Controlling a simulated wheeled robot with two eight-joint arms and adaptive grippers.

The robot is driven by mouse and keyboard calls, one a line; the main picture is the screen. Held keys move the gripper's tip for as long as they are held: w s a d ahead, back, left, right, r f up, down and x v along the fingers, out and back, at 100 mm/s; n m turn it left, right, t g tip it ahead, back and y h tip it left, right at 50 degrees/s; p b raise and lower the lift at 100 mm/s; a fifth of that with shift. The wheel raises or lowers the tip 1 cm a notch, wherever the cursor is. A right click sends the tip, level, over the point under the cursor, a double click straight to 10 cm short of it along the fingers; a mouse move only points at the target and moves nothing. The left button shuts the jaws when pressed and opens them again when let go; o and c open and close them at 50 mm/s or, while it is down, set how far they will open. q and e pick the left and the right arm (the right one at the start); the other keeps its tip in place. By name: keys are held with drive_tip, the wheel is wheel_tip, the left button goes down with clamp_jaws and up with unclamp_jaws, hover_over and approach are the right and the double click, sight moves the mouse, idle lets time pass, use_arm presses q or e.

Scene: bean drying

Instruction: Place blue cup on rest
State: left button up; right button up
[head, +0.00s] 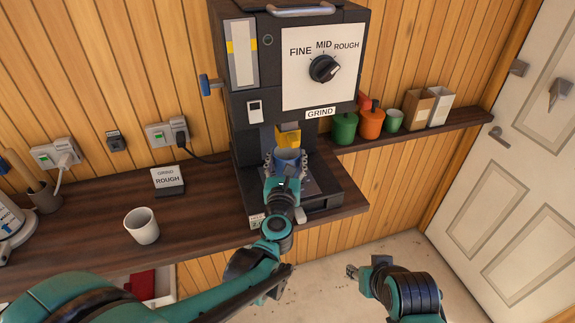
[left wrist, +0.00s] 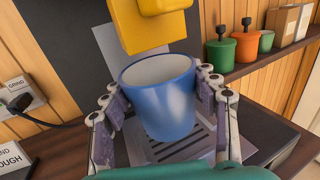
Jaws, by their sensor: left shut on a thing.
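The blue cup (head: 287,158) is upright under the yellow spout (head: 288,137) of the black grinder. In the left wrist view the blue cup (left wrist: 162,98) looks empty inside, and my left gripper (left wrist: 160,105) is shut on it with a finger on each side. The slotted grey rest (left wrist: 190,143) lies below the cup; I cannot tell if the cup touches it. The yellow spout (left wrist: 158,22) is just above and behind the cup's rim. In the head view my left gripper (head: 286,170) reaches into the grinder's bay. My right gripper (head: 362,272) is away from the counter, low at the right.
The grinder (head: 245,140) has a dial and a GRIND label. A white cup (head: 141,226) and a GRIND ROUGH sign (head: 168,180) stand on the wooden counter (head: 205,222). A shelf at right holds green and orange pots (head: 371,125) and small boxes. The door is far right.

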use_arm(q)
drive_tip(key=shift+w, duration=0.3)
drive_tip(key=f, duration=0.1)
drive_tip(key=w+f+b, duration=0.1)
drive_tip(key=f, duration=0.1)
drive_tip(key=shift+d, duration=0.1)
drive_tip(key=shift+f+b, duration=0.35)
drive_tip(key=shift+r, duration=0.1)
drive_tip(key=o, duration=1.2)
drive_tip(key=shift+f, duration=0.2)
drive_tip(key=shift+o, duration=0.2)
drive_tip(key=shift+r, duration=0.15)
